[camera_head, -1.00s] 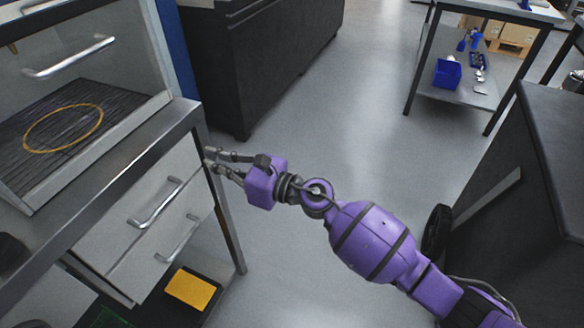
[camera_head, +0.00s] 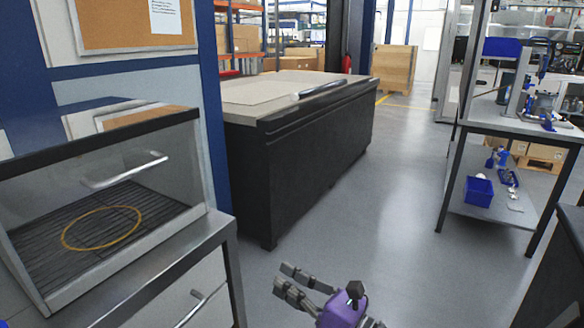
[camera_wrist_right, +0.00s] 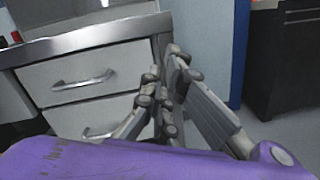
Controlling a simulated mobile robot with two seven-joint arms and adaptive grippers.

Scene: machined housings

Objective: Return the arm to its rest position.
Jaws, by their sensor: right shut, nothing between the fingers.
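My right gripper (camera_head: 295,287) shows at the bottom middle of the head view, in front of the floor and to the right of the metal bench. Its purple wrist is cut off by the lower edge. It is shut and holds nothing. In the right wrist view its grey fingers (camera_wrist_right: 165,100) are together, in front of the drawer unit (camera_wrist_right: 90,82). The rest of my right arm is out of the head view. My left gripper is not in view.
A clear-fronted cabinet (camera_head: 175,190) with a yellow ring (camera_head: 101,228) inside stands on the metal bench at left. A dark counter (camera_head: 310,160) stands behind. A workbench (camera_head: 520,128) with a blue bin (camera_head: 478,191) is at right. The floor (camera_head: 380,225) between is clear.

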